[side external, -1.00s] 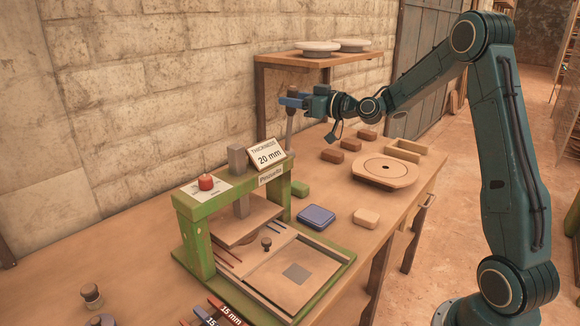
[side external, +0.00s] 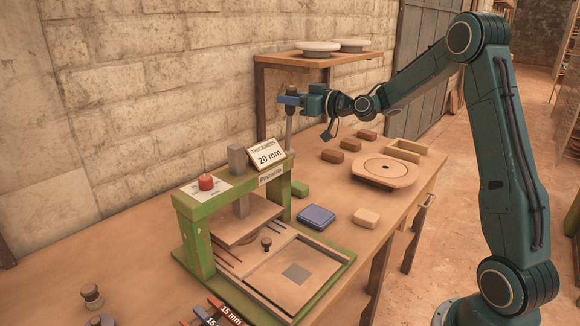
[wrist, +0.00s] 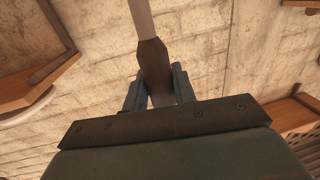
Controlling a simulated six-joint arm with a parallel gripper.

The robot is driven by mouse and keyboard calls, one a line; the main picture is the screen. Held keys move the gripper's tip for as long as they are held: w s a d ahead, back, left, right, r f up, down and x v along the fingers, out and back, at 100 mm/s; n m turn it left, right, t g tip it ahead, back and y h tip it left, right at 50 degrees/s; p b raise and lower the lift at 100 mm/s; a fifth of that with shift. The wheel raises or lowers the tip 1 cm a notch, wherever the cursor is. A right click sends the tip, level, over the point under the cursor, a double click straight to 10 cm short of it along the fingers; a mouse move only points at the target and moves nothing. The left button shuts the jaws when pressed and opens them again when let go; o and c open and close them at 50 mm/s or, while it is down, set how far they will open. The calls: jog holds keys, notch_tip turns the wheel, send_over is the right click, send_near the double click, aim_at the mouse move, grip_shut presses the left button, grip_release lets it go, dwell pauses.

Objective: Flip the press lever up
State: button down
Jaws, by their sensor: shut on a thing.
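The press lever (side external: 289,132) is a grey rod that stands nearly upright at the back of the green press (side external: 196,236), with a brown handle (side external: 292,90) at its top. My gripper (side external: 290,101) is shut on the handle from the right. In the wrist view, the lever's pale rod (wrist: 140,18) and brown handle (wrist: 152,55) run between the two blue-grey fingers of my gripper (wrist: 158,90). The lower end of the lever is hidden behind the press frame and the sign.
A thickness sign (side external: 267,154) reading 20 mm stands on the press. A wooden shelf (side external: 300,60) with white discs is behind the gripper. Brown blocks (side external: 333,156), a round wooden board (side external: 384,172) and a blue pad (side external: 316,216) lie on the bench.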

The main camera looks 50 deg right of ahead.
jog(key=shift+w+g, duration=0.6)
jog(key=shift+w, duration=0.3)
jog(key=c, duration=1.2)
grip_release()
jog(key=shift+o, duration=0.2)
jog(key=shift+s, duration=0.1)
jog(key=v, duration=1.3)
jog(key=shift+s, duration=0.3)
jog(key=shift+a+r, duration=0.1)
jog(key=shift+r, duration=0.05)
